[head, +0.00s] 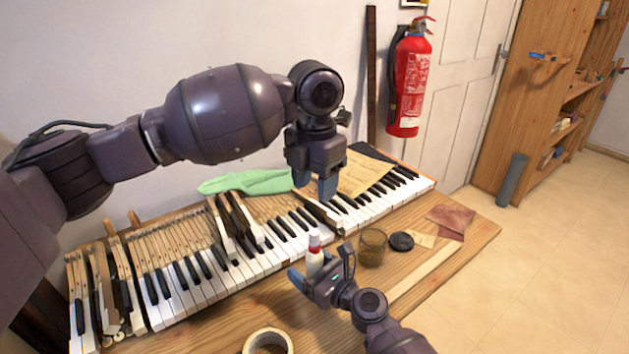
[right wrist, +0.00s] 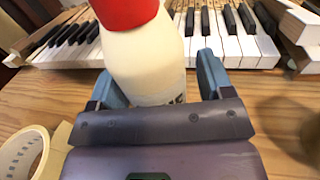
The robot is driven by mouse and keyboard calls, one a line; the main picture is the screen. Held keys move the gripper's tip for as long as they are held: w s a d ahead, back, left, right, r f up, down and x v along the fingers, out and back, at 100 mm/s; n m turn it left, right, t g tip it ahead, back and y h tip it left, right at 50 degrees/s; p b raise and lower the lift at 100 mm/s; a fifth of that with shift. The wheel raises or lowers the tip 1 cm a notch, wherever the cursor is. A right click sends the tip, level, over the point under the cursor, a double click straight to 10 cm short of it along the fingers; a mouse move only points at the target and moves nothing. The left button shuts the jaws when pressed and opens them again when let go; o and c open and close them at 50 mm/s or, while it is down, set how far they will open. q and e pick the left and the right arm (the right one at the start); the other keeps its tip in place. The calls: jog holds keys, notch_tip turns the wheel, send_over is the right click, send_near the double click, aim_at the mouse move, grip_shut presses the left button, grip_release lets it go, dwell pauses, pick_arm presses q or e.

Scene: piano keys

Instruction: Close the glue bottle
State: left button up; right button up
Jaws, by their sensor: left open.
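The glue bottle (head: 314,262) is white with a red top and stands near the front of the keyboard. In the right wrist view the bottle (right wrist: 150,60) leans a little and its red top (right wrist: 125,12) is cut off by the upper edge. My right gripper (head: 322,275) has its blue fingers on either side of the bottle's lower part. In the right wrist view a gap shows between the bottle and the right-hand finger of the gripper (right wrist: 160,88). My left gripper (head: 314,183) is open, points down above the keys, and is higher and farther back than the bottle.
A glass jar (head: 372,248) and a black round lid (head: 401,241) stand right of the bottle. A tape roll (head: 268,342) lies at the front.

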jog(key=shift+s+d, duration=0.4)
jog(key=shift+d, duration=0.05)
pick_arm(q)
notch_tip(320, 180, up, 2)
jog(key=shift+s+p, duration=0.15)
jog(key=shift+p, duration=0.3)
pick_arm(e)
jog(key=v, duration=0.9)
jog(key=shift+s+d, duration=0.2)
jog(key=shift+s, duration=0.05)
